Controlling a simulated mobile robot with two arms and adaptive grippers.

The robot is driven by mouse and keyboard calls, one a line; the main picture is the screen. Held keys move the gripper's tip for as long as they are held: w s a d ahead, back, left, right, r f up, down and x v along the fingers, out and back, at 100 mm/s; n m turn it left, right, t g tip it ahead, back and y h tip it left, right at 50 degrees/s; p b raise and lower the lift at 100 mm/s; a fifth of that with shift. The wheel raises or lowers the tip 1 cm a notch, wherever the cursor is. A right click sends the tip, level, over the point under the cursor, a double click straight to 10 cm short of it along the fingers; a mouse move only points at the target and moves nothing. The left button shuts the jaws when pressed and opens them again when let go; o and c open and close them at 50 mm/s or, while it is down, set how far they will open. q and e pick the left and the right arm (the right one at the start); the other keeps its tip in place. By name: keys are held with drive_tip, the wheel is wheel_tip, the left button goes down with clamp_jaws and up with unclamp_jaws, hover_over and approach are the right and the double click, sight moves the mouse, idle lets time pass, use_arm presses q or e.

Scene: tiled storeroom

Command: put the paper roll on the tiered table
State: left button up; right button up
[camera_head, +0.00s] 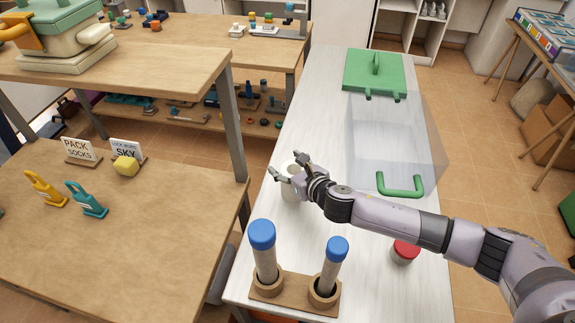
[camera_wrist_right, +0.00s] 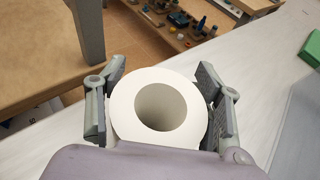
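The white paper roll (camera_head: 290,192) stands upright near the left edge of the white table, partly hidden by my right gripper (camera_head: 288,168). In the right wrist view the roll (camera_wrist_right: 124,108) shows its round hollow top between the two fingers of the right gripper (camera_wrist_right: 160,95). The fingers are spread, one on each side; firm contact cannot be made out. A wooden table with an upper level (camera_head: 150,78) and a lower level (camera_head: 150,245) stands at left, and seems to be the tiered table. My left gripper is out of view.
Two blue-capped tubes (camera_head: 264,245) stand in a wooden holder in front of the roll. A red-lidded jar (camera_head: 405,251) is beneath my right arm. A clear box with green handles (camera_head: 400,190) lies behind. Signs (camera_head: 82,149) and small tools (camera_head: 87,199) occupy the lower wooden level.

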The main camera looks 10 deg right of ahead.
drive_tip(key=shift+o, duration=0.8)
drive_tip(key=shift+s+d+r, duration=0.1)
drive_tip(key=shift+s+r, duration=0.05)
drive_tip(key=v, duration=1.1)
drive_tip(key=shift+s+d+r, duration=0.15)
drive_tip(key=shift+s+d, duration=0.05)
drive_tip(key=shift+s, duration=0.1)
